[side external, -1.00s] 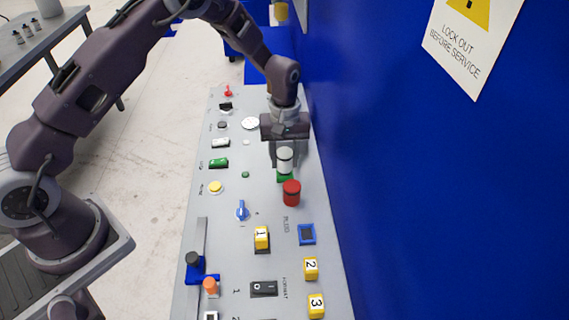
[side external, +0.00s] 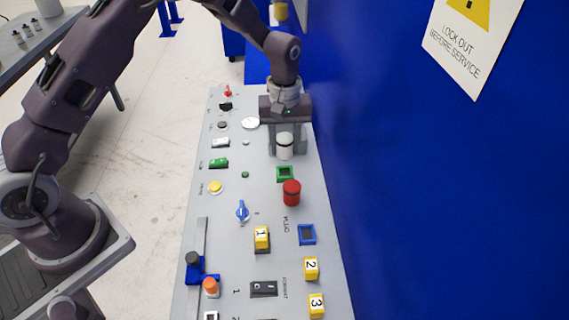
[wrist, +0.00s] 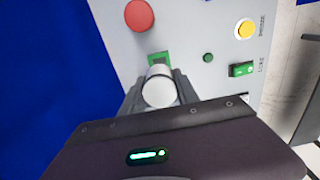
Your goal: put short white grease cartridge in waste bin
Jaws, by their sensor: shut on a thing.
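The short white grease cartridge (side external: 285,147) is a small white cylinder with a dark band near its top. It also shows end-on in the wrist view (wrist: 159,90). My gripper (side external: 287,143) is shut on it and holds it upright above the panel, just behind the green square socket (side external: 285,174). The socket, with a dark opening, partly shows past the cartridge in the wrist view (wrist: 159,59). I cannot make out the waste bin for certain in either view.
A red cylinder (side external: 292,193) stands on the grey panel close to the green socket. A blue square socket (side external: 307,234), yellow numbered blocks (side external: 311,268), a blue knob (side external: 242,211) and several buttons are spread around. A tall blue wall (side external: 430,200) borders the panel's right side.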

